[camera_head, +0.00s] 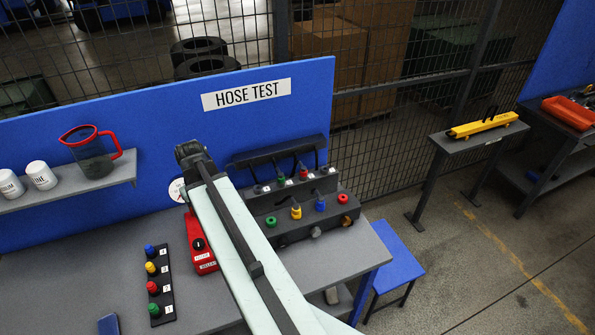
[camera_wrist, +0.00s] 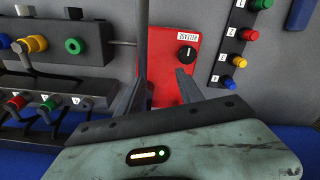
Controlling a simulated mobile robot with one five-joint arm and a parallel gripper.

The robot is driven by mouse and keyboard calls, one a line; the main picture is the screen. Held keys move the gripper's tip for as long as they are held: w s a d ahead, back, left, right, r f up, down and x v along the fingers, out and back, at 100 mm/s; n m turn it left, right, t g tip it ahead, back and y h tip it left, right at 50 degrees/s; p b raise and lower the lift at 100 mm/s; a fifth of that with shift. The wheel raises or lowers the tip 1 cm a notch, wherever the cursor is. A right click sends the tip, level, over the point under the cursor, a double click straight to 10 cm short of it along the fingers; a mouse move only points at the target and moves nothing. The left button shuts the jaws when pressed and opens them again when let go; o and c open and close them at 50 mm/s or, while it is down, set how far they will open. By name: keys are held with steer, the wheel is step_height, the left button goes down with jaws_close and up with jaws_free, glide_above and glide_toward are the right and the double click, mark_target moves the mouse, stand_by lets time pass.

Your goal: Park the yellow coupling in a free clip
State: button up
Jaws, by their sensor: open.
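The yellow coupling (camera_head: 296,211) sits at the yellow spot of the dark block's lower row, between a green ring (camera_head: 271,220) and a blue one (camera_head: 320,204). The wrist view also shows it (camera_wrist: 37,43) at the left, with a grey piece beside it. Clips run along the dark rack; red (camera_wrist: 14,103) and green (camera_wrist: 48,103) couplings sit in two, and a position right of the green shows no coloured coupling. My gripper (camera_wrist: 160,76) is open and empty over the red box (camera_wrist: 172,55), to one side of the yellow coupling. My arm hides the gripper in the head view.
A red box with a black knob (camera_head: 198,244) stands beside the dark block. A numbered strip (camera_head: 165,290) with coloured knobs lies left on the grey bench. Hoses hang from a dark bar (camera_head: 278,150). A blue panel (camera_head: 150,120) stands behind. Bare bench shows around the strip.

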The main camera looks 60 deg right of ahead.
steer(key=s+d+m, duration=0.2)
steer(key=s+d, duration=0.6)
steer(key=d, duration=0.6)
steer(key=m, duration=0.2)
glide_above(297, 205)
steer(key=shift+f+b, duration=0.25)
steer(key=shift+b, duration=0.05)
step_height(297, 205, down, 10)
steer(key=b, duration=1)
steer(key=shift+a+f, duration=0.1)
jaws_close()
